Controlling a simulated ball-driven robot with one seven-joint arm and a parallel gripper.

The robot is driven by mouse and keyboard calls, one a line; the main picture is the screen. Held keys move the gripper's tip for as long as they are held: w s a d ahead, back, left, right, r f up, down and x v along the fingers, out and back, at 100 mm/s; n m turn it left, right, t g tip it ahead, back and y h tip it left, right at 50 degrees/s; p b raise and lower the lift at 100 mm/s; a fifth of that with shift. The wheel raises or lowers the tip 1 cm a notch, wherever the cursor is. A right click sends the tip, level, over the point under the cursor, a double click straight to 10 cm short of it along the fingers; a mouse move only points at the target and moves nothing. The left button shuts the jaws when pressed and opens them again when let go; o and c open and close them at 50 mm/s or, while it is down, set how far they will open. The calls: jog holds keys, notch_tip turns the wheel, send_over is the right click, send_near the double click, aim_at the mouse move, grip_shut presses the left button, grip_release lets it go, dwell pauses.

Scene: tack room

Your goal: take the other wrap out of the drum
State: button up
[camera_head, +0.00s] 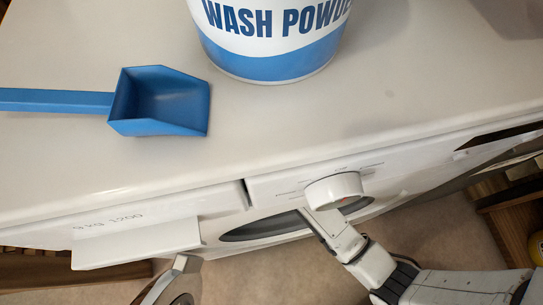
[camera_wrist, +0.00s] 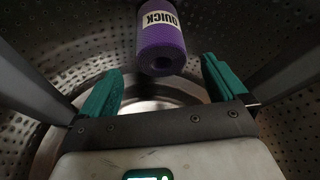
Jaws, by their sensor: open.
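A purple rolled wrap (camera_wrist: 162,42) with a white label reading QUICK lies inside the perforated metal drum (camera_wrist: 70,52), in the upper middle of the wrist view. My gripper (camera_wrist: 160,84) is inside the drum, its two teal fingers spread apart. The wrap is beyond the fingertips, roughly centred between them, with its open end facing me. Nothing is held. In the head view my arm reaches to the washing machine's (camera_head: 400,172) round front opening; the gripper and wrap are hidden there.
A blue scoop (camera_head: 160,100) and a wash powder tub (camera_head: 270,45) stand on the machine top. A round dial (camera_head: 333,190) sticks out just above my arm. A detergent drawer front (camera_head: 137,243) juts out at left, near the open door's edge (camera_head: 165,283). Drum walls surround my gripper.

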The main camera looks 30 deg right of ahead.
jog(key=shift+b+x, duration=2)
jog(key=shift+x, duration=0.85)
jog(key=c, duration=1.1)
